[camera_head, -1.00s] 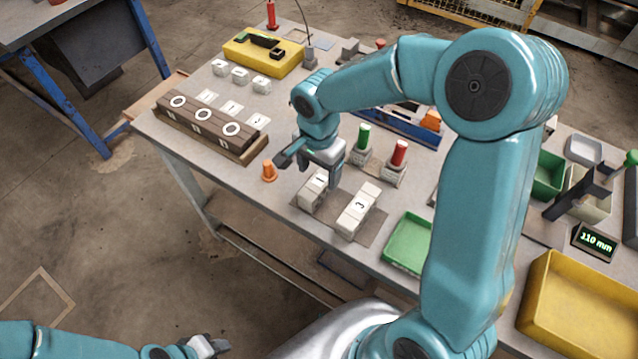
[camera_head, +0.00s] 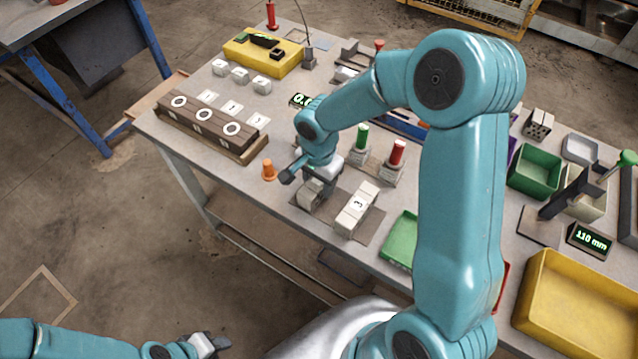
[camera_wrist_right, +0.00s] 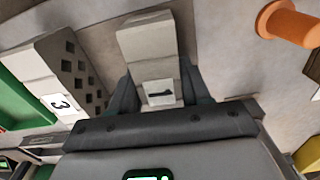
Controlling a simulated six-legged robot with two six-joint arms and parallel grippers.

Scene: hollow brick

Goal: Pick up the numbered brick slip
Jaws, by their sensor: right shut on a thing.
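The pale numbered brick slip marked 1 (camera_wrist_right: 158,95) sits between the dark fingers of my right gripper (camera_wrist_right: 160,88) in the right wrist view. The gripper is shut on it. In the head view, my right gripper (camera_head: 318,180) is low over the left pale brick (camera_head: 309,196) on the grey mat, hiding the number. A second pale brick marked 3 (camera_head: 357,208) stands to its right, apart from the gripper; its hollow side shows in the wrist view (camera_wrist_right: 62,103). My left gripper (camera_head: 212,345) is at the bottom left, off the table; its finger gap is unclear.
An orange peg (camera_head: 269,170) stands close left of the right gripper. Red (camera_head: 397,152) and green (camera_head: 362,138) cylinders stand behind the bricks. A dark wooden rack (camera_head: 210,123) is at left, a green tray (camera_head: 401,240) at right.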

